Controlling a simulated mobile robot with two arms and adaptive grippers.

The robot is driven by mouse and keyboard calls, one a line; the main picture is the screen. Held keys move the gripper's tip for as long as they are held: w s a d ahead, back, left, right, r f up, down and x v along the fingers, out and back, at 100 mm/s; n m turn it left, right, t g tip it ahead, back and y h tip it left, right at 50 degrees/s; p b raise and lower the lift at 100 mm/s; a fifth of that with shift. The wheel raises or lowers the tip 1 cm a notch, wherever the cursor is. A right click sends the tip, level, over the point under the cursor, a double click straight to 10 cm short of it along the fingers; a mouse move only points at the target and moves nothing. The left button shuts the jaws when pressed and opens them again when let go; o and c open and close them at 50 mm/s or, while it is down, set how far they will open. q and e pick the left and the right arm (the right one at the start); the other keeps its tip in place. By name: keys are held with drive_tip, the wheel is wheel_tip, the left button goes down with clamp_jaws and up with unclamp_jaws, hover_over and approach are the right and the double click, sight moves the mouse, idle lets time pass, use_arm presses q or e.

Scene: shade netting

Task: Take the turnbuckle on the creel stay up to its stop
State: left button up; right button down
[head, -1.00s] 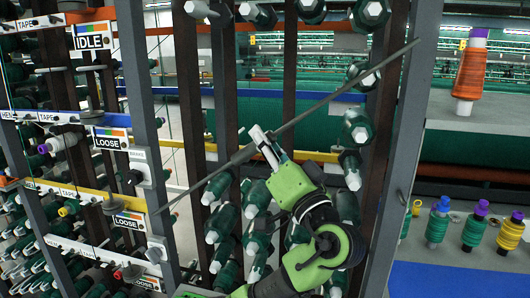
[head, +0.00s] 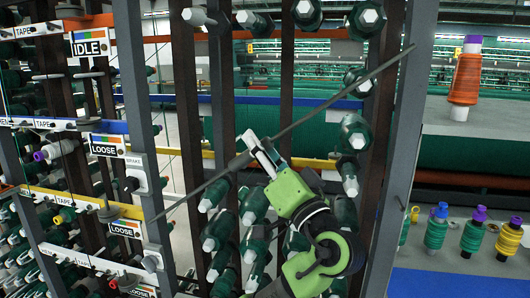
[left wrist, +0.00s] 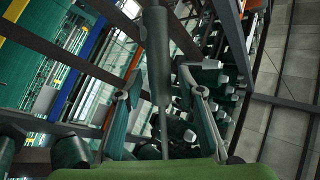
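The creel stay (head: 335,95) is a thin dark grey rod slanting across the creel from lower left to upper right. Its turnbuckle (head: 239,160) is a thicker dark sleeve on the rod, partly hidden by the gripper in the head view. In the left wrist view the turnbuckle (left wrist: 157,52) is a grey cylinder with the thin rod coming out below. My left gripper (head: 252,150) is at the turnbuckle. In the left wrist view its fingers (left wrist: 159,84) are apart on both sides of the sleeve, with gaps showing. My right gripper is not in view.
Dark uprights and green bobbins (head: 353,132) crowd behind the stay. A grey post (head: 393,150) stands right of the arm. Signs reading IDLE (head: 94,44) and LOOSE (head: 106,145) hang at left. Coloured spools (head: 473,232) stand on a ledge at right.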

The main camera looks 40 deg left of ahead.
use_arm(q)
drive_tip(key=v, duration=1.2)
drive_tip(key=shift+r, duration=0.1)
